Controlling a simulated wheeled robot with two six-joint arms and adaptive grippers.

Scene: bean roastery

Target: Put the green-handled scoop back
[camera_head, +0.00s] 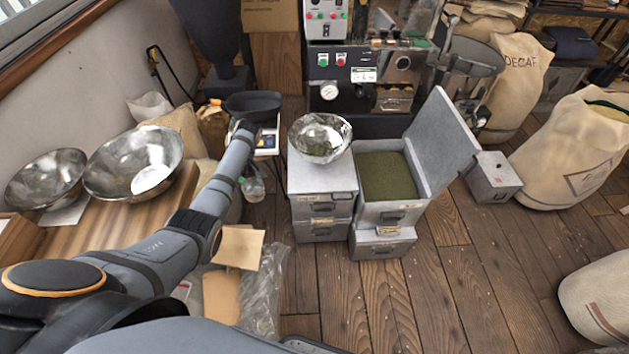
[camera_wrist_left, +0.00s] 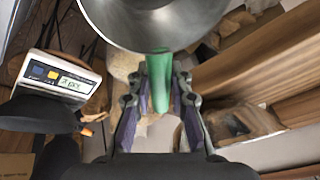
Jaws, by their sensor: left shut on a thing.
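The green-handled scoop shows in the left wrist view, with its shiny metal bowl (camera_wrist_left: 160,18) at the top and its green handle (camera_wrist_left: 159,78) below. My left gripper (camera_wrist_left: 158,92) is shut on the green handle, with one finger on each side. In the head view my left arm reaches forward to the scale area, and its wrist end (camera_head: 244,127) is in front of a black pan. The scoop cannot be made out in the head view. My right gripper is not in view.
A white scale (camera_wrist_left: 59,80) is at the left of the wrist view. A black pan (camera_head: 252,103) is beyond my wrist. A metal bowl (camera_head: 320,137) stands on grey drawers (camera_head: 318,178). An open grey bin (camera_head: 388,178) holds green beans. Two bowls are on the left bench (camera_head: 100,230).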

